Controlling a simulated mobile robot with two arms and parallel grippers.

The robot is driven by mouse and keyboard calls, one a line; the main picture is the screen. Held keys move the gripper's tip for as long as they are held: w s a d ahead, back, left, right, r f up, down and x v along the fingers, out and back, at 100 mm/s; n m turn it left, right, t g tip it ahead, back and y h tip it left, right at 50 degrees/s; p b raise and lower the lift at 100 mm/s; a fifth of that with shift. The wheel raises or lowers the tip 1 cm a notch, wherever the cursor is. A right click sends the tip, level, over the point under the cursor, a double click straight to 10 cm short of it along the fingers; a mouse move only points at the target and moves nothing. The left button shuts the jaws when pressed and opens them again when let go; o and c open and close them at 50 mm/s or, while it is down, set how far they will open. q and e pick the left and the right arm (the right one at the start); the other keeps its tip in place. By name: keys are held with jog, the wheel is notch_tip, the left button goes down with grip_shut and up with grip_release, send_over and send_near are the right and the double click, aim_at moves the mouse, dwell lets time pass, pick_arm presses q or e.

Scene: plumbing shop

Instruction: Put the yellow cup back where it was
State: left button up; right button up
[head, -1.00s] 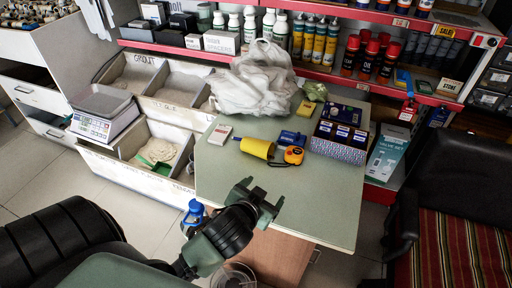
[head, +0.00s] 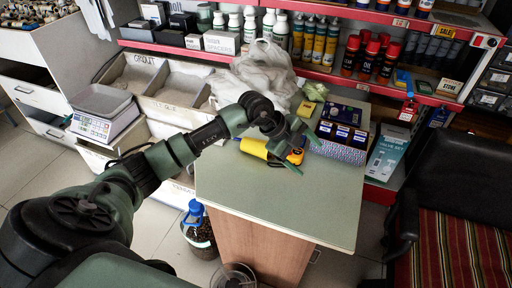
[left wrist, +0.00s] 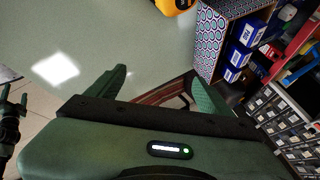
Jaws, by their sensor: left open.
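The yellow cup (head: 254,147) lies on its side on the green tabletop (head: 280,207), partly hidden behind my left arm and gripper. My left gripper (head: 304,153) is open, with its fingers just right of the cup, over the yellow tape measure (head: 296,157) and in front of the patterned box. In the left wrist view the open fingers (left wrist: 157,92) have nothing between them; the tape measure (left wrist: 172,4) is cut off at the top edge. The cup is not seen there. A small forked part (left wrist: 10,105) at the left edge looks like my right gripper, too small to read.
A patterned box (head: 341,152) of blue packs stands right of my gripper; it also shows in the left wrist view (left wrist: 212,42). A crumpled white bag (head: 262,75) sits at the back left. The table's front half is clear. Shelves of bottles (head: 318,42) rise behind.

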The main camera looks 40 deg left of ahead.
aim_at(260, 144)
pick_arm(q)
jog(key=a+n+y, duration=0.1)
jog(key=a+y, duration=0.1)
jog(key=a, duration=0.3)
jog(key=a+n+g+y, duration=0.1)
jog(key=a+y, duration=0.1)
jog(key=a, duration=0.3)
jog(key=a+n+g+y, duration=0.1)
jog(key=a+y, duration=0.1)
jog(key=a, duration=0.4)
jog(key=shift+s+n, duration=0.35)
jog(key=shift+n, duration=0.05)
jog(key=shift+a+f, duration=0.2)
jog(key=shift+f, duration=0.1)
jog(key=x, duration=0.3)
jog(key=p+x, duration=0.1)
jog(key=x, duration=0.3)
jog(key=shift+w+r, duration=0.1)
jog(key=shift+w, duration=0.15)
jog(key=c, duration=1.6)
jog(key=shift+r, duration=0.15)
notch_tip(260, 144, up, 20)
jog(key=shift+f+b, duration=0.1)
jog(key=shift+b, duration=0.65)
